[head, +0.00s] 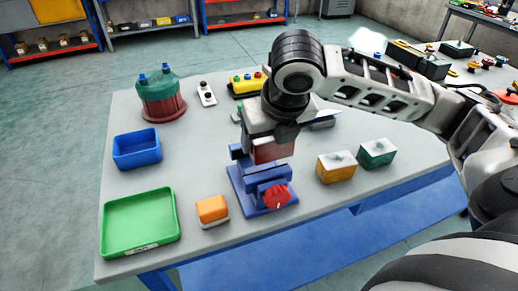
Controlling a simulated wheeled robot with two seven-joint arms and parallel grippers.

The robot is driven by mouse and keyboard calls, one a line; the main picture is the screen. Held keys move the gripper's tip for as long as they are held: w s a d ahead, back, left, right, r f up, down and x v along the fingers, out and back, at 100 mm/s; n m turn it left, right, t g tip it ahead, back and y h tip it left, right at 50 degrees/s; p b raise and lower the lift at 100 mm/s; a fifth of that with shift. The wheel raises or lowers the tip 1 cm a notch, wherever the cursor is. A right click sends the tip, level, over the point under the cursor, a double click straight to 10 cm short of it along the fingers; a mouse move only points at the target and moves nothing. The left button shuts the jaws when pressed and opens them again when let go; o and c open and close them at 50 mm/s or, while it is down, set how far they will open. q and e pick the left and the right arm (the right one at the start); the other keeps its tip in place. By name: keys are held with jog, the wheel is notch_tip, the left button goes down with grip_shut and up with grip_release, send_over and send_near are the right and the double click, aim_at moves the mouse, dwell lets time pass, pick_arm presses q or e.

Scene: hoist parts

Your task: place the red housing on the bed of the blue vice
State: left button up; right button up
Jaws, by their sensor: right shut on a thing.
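The blue vice (248,182) stands near the front edge of the table, with a red round knob (277,197) on its front. My right gripper (270,138) comes down over the vice from above and is shut on the red housing (272,152). The housing shows just below the gripper, at the vice's upper end. The gripper hides part of it. I cannot tell whether its underside touches the vice bed, which is largely hidden. My left gripper is out of view.
On the grey table (222,150) are a blue bin (137,149), a green tray (140,222), an orange block (212,209), a yellow box (336,168), a green box (376,153) and a red-green drum (161,97). A yellow button box (245,87) stands behind my gripper.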

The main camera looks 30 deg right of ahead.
aim_at(268, 140)
jog(key=shift+w+a+f, duration=0.25)
jog(key=shift+w+f, duration=0.75)
jog(key=shift+f, duration=0.2)
jog(key=shift+s+x, duration=0.15)
jog(key=shift+x, duration=0.8)
jog(key=shift+s+x, duration=0.2)
jog(key=shift+x, duration=0.75)
jog(key=shift+a+f, duration=0.2)
jog(key=o, duration=1.2)
jog(key=shift+f, duration=0.1)
jog(key=p+v, duration=0.1)
jog(key=v, duration=1.1)
jog(key=shift+s+a, duration=0.1)
jog(key=shift+s, duration=0.05)
